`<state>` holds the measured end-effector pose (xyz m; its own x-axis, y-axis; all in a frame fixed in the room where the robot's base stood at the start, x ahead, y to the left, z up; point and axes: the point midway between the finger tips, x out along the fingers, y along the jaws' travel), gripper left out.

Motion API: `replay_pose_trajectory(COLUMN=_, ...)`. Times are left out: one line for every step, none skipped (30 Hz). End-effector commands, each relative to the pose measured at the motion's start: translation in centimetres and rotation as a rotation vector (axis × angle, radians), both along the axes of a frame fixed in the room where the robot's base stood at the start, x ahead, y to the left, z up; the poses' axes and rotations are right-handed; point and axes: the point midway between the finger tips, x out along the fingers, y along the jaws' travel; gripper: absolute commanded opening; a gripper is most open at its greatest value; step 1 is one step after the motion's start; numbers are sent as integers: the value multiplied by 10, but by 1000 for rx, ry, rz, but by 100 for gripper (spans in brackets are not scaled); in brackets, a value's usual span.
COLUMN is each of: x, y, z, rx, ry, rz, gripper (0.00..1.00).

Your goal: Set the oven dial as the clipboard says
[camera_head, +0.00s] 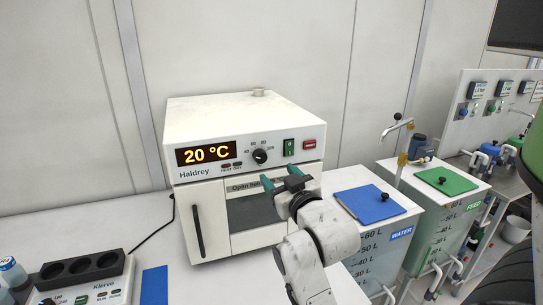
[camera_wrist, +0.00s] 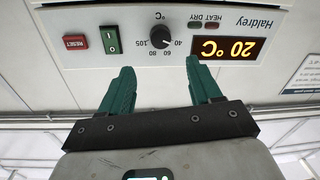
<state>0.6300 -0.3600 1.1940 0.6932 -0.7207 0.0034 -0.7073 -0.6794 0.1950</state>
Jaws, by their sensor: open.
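The white oven (camera_head: 240,106) stands on the bench, its display reading 20 °C. Its black dial (camera_head: 260,156) sits right of the display, with marks from 40 to 105 around it. The dial also shows in the upside-down wrist view (camera_wrist: 165,43); I cannot tell exactly where its pointer stands. My gripper (camera_head: 280,177) is open and empty in front of the oven, below the dial in the head view. In the wrist view its green fingers (camera_wrist: 161,74) are spread, with the dial beyond the gap, apart from them. I see no readable clipboard.
Beside the dial are a green switch (camera_head: 289,147) and a red reset button (camera_head: 309,144). The oven door handle (camera_head: 198,231) is at left. A black-topped device (camera_head: 82,268) stands front left. Blue-lidded (camera_head: 370,203) and green-lidded (camera_head: 447,181) tanks stand at right.

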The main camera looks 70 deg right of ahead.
Motion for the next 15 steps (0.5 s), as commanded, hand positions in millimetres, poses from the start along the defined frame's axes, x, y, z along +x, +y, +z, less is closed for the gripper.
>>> replay_pose_trajectory(x=5, y=-6, z=2, rx=-1, ry=-1, rz=-1, gripper=63)
replay_pose_trajectory(x=9, y=-10, z=2, rx=0, ry=0, rz=-1, gripper=63)
replay_pose_trajectory(x=14, y=-15, z=3, rx=0, ry=0, rz=-1, gripper=63)
replay_pose_trajectory(x=18, y=-19, z=3, rx=1, ry=1, rz=0, gripper=63)
replay_pose_trajectory(x=22, y=-22, z=2, rx=2, ry=1, rz=1, gripper=63)
replay_pose_trajectory(x=27, y=-28, z=3, rx=2, ry=0, rz=1, gripper=63)
replay_pose_trajectory(x=31, y=-32, z=3, rx=1, ry=1, rz=1, gripper=63)
replay_pose_trajectory(x=35, y=-36, z=3, rx=2, ry=0, rz=1, gripper=63)
replay_pose_trajectory(x=40, y=-41, z=2, rx=2, ry=1, rz=1, gripper=63)
replay_pose_trajectory(x=43, y=-45, z=2, rx=3, ry=2, rz=1, gripper=63)
replay_pose_trajectory(x=47, y=-48, z=2, rx=2, ry=0, rz=2, gripper=63)
replay_pose_trajectory(x=51, y=-52, z=2, rx=2, ry=2, rz=2, gripper=63)
replay_pose_trajectory(x=54, y=-55, z=1, rx=2, ry=2, rz=1, gripper=63)
replay_pose_trajectory(x=56, y=-57, z=1, rx=3, ry=2, rz=1, gripper=63)
replay_pose_trajectory(x=59, y=-60, z=1, rx=2, ry=1, rz=2, gripper=63)
